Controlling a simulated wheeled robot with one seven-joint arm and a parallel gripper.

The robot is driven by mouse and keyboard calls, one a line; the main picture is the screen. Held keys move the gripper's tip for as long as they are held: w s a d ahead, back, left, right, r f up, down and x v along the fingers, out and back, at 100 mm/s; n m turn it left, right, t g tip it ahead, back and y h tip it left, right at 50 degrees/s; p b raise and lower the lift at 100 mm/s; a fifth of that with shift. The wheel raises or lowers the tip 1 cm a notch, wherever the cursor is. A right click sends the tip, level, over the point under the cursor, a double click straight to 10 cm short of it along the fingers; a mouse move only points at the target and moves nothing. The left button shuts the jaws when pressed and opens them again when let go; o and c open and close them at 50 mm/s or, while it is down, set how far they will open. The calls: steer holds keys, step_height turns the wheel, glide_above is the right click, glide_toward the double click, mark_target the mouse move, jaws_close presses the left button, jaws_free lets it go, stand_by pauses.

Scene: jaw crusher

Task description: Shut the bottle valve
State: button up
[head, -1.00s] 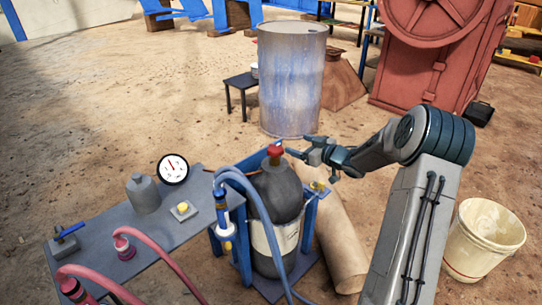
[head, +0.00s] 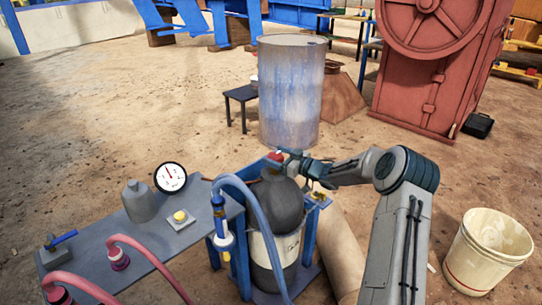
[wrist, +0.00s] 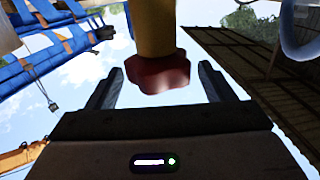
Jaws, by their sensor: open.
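The dark grey gas bottle (head: 275,204) stands upright in a blue frame at the end of the bench. Its red valve knob (head: 275,156) is on top, partly covered by my gripper (head: 286,160) in the head view. In the wrist view the red knob (wrist: 159,74) hangs from a yellow stem (wrist: 155,28). It lies between the two open fingers of my gripper (wrist: 160,84), with a gap on each side. I see no clear contact with either finger.
A grey bench (head: 150,243) holds a gauge (head: 170,177), a small grey bottle (head: 138,201) and a yellow button (head: 180,216). A blue hose (head: 262,220) runs close in front of the bottle. A white bucket (head: 488,245) stands at right.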

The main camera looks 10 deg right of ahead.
steer(key=shift+x, duration=1.25)
steer(key=c, duration=1)
steer(key=shift+o, duration=0.2)
